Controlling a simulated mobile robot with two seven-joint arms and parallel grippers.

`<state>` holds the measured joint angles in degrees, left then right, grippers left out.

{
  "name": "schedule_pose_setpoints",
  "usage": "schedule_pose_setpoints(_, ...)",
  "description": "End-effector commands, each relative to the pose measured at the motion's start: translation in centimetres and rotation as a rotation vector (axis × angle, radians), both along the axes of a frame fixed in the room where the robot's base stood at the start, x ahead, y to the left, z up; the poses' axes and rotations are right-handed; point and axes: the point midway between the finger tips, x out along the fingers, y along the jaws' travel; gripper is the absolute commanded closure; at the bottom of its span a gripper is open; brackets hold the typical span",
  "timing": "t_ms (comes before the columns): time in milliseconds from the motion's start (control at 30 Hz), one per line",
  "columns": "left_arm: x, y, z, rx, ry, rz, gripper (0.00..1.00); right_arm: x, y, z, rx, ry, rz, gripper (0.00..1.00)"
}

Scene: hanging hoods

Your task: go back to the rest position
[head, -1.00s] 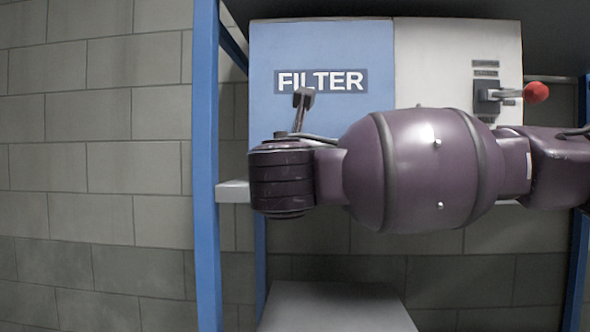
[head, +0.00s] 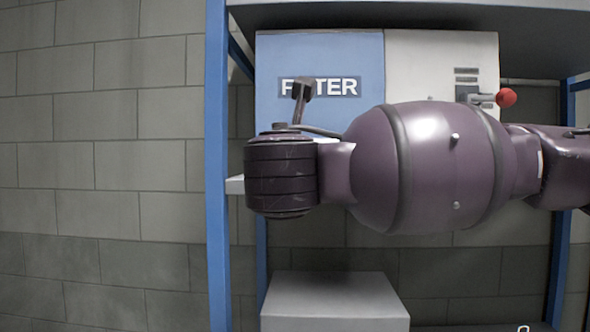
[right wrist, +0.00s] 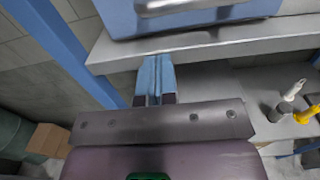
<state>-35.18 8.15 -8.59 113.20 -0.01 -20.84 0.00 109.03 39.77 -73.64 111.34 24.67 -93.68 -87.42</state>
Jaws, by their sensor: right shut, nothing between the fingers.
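My right arm (head: 430,165) crosses the head view from the right, in front of the shelf unit. A grey T-shaped part (head: 302,90) stands up beyond its wrist end; I cannot tell whether it belongs to my gripper. In the right wrist view my right gripper (right wrist: 155,66) has its bluish fingers together, with nothing between them. In that picture the fingers overlap the front edge of a grey shelf (right wrist: 215,46); I cannot tell whether they touch it. My left gripper is not in view.
A blue and white box marked FILTER (head: 275,65) stands on the shelf, partly hidden by my arm. It has a red-knobbed lever (head: 507,97). A blue post (head: 217,200) stands left. A grey block (head: 335,300) is below. Yellow (right wrist: 307,115) and cardboard (right wrist: 47,140) items lie lower.

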Motion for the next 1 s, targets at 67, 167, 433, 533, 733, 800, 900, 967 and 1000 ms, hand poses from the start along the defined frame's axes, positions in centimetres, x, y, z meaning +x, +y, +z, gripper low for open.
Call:
schedule_pose_setpoints(67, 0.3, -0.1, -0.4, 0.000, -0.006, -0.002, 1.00, -1.6, 0.0, -0.3, -0.001, -0.001, 0.002, 1.00)
schedule_pose_setpoints(167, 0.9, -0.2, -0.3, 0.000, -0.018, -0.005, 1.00, -3.3, 0.0, -0.2, -0.001, -0.001, 0.002, 1.00)
schedule_pose_setpoints(433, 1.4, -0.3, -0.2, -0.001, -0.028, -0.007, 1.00, -5.8, -0.1, -0.1, -0.001, 0.000, 0.000, 1.00)
schedule_pose_setpoints(533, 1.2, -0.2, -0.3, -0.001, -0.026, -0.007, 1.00, -6.0, -0.1, -0.1, 0.000, 0.000, -0.001, 1.00)
schedule_pose_setpoints(733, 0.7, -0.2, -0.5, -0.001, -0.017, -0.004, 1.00, -6.1, 0.4, -0.1, 0.099, 0.004, 0.031, 1.00)
schedule_pose_setpoints(800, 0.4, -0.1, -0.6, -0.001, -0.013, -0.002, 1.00, -6.2, 1.4, 0.0, 0.188, 0.007, 0.090, 1.00)
schedule_pose_setpoints(900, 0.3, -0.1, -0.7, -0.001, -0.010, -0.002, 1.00, -6.4, 3.0, 0.5, 0.326, 0.011, 0.196, 1.00)
schedule_pose_setpoints(967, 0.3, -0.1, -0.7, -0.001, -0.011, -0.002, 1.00, -6.8, 4.0, 1.2, 0.407, 0.014, 0.261, 1.00)
schedule_pose_setpoints(1000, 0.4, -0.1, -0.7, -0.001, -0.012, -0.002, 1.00, -7.1, 4.6, 1.8, 0.460, 0.016, 0.305, 1.00)
